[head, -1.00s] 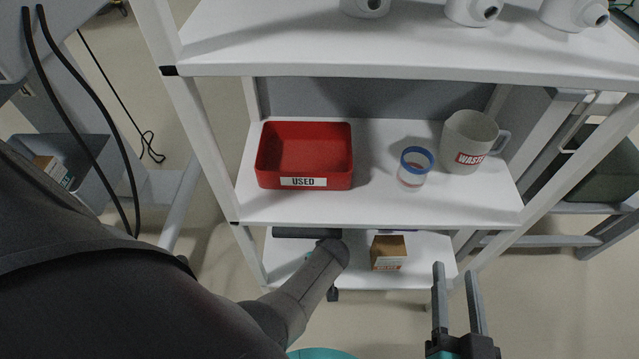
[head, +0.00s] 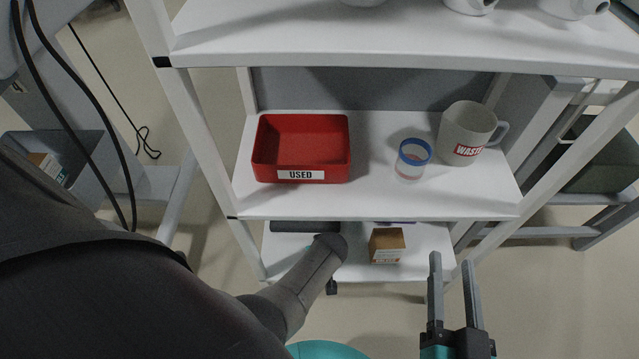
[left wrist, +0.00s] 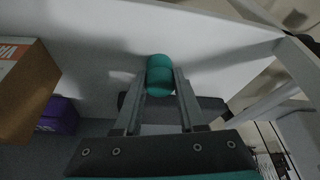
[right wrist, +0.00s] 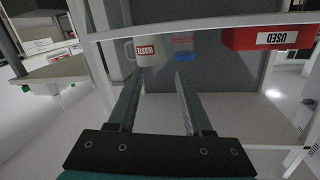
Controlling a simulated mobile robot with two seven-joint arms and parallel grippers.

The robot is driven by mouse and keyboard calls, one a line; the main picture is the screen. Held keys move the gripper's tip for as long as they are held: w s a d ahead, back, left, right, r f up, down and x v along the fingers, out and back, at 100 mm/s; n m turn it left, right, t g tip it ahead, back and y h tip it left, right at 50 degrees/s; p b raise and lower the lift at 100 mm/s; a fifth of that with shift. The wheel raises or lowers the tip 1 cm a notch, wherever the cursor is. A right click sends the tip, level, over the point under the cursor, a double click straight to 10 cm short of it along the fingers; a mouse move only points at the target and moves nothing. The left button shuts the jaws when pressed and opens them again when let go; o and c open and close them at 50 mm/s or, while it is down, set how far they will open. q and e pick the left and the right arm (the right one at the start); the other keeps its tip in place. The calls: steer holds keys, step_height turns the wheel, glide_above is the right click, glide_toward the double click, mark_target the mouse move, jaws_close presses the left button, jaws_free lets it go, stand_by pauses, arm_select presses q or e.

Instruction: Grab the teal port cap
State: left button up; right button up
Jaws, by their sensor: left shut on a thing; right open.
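The teal port cap (left wrist: 160,75) shows in the left wrist view, over the white lower shelf. My left gripper (left wrist: 160,84) is shut on it, one finger on each side. In the head view my left forearm hides that gripper and the cap. My right gripper (head: 453,265) is open and empty, in front of the lower shelf at the right. In the right wrist view its fingers (right wrist: 156,90) stand apart with nothing between them.
On the middle shelf (head: 380,202) are a red USED tray (head: 300,135), a blue-rimmed clear cup (head: 412,165) and a WASTE jug (head: 465,130). A brown box (head: 386,245) and a purple thing (left wrist: 58,116) are on the lower shelf.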

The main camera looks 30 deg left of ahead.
arm_select(q)
jaws_close()
steer(key=shift+r, duration=0.1)
